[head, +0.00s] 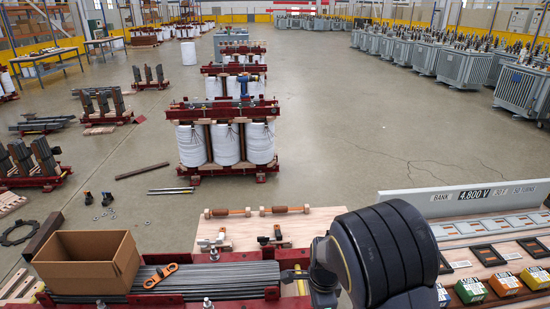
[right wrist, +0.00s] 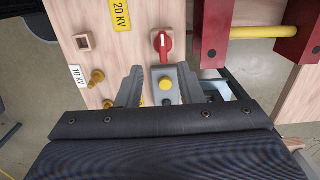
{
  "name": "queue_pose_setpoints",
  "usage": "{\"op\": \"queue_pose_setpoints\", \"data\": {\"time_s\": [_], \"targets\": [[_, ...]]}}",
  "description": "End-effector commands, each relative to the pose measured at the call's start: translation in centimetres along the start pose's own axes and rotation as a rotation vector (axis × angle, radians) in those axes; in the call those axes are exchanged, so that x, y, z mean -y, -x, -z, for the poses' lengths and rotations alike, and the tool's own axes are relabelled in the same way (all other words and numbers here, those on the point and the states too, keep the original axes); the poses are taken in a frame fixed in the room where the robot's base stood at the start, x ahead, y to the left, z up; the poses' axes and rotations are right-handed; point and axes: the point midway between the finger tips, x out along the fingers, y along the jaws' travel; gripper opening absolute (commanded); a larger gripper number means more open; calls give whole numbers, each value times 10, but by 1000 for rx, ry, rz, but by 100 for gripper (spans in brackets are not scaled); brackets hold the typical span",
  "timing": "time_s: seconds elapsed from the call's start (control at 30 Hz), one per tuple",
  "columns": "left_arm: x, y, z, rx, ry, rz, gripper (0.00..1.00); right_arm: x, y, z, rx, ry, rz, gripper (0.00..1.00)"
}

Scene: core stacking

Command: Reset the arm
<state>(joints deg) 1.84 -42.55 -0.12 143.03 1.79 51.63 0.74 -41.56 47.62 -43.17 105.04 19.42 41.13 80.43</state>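My right arm (head: 385,255), dark with a rounded black link, reaches in at the bottom of the head view, right of the steel stack. My right gripper (right wrist: 162,80) shows in the right wrist view with its two grey fingers apart. Nothing is visibly held. My left arm and left gripper are not in the head view.
A cardboard box (head: 88,260) and an orange-black tool (head: 161,276) rest on the grey steel strips (head: 215,279) at lower left. A wooden board (head: 255,228) with handles is behind them. A rack of parts (head: 490,240) stands at right. Wound cores (head: 225,145) stand beyond.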

Motion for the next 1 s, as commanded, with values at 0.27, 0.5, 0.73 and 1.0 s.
{"op": "queue_pose_setpoints", "data": {"time_s": [0.27,0.5,0.73,1.0], "targets": [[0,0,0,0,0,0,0,-51,76,14,283,303,101,34],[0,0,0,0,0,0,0,-114,146,33,340,704,364,34],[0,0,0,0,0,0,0,-179,181,49,131,1084,578,34],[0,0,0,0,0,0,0,-216,183,56,-107,1321,618,34]]}}
